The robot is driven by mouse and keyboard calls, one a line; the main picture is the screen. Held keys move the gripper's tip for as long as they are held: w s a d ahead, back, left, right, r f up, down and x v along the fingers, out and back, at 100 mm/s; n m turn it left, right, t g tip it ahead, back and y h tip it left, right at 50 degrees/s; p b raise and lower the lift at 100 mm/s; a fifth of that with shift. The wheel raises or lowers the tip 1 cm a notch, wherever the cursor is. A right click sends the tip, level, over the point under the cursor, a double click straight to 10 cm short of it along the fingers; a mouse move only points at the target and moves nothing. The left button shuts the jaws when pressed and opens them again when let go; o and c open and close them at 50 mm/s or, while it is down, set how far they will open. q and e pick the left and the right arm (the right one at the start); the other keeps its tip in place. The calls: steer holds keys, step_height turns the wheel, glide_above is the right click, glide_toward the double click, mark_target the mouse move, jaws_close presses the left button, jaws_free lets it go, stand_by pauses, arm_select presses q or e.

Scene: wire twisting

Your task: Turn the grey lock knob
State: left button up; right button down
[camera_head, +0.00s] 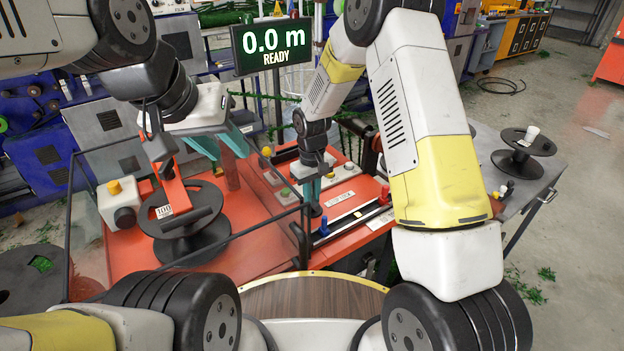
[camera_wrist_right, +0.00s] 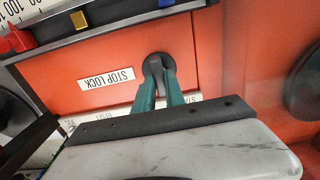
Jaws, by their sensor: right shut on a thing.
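The lock knob (camera_wrist_right: 158,68) is a dark grey round knob on the red panel, beside the white "STOP LOCK" label (camera_wrist_right: 106,78) in the right wrist view. My right gripper (camera_wrist_right: 163,82) is shut on it, with its teal fingertips at the knob. In the head view my right gripper (camera_head: 313,198) points down at the red machine top, left of the label; the knob is mostly hidden there by the fingers. My left gripper (camera_head: 224,150) is open and empty, with its teal fingers spread above the back left of the red machine.
A black spool (camera_head: 184,222) with a red arm over it stands on the left of the red table. A display (camera_head: 271,47) reads "0.0 m READY". A scale rail with a blue slider (camera_head: 324,226) runs beside the panel. A grey side table (camera_head: 540,170) holds another spool.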

steer(key=c, duration=1.4)
jaws_free()
step_height(320, 180, up, 7)
steer(key=shift+r, duration=0.4)
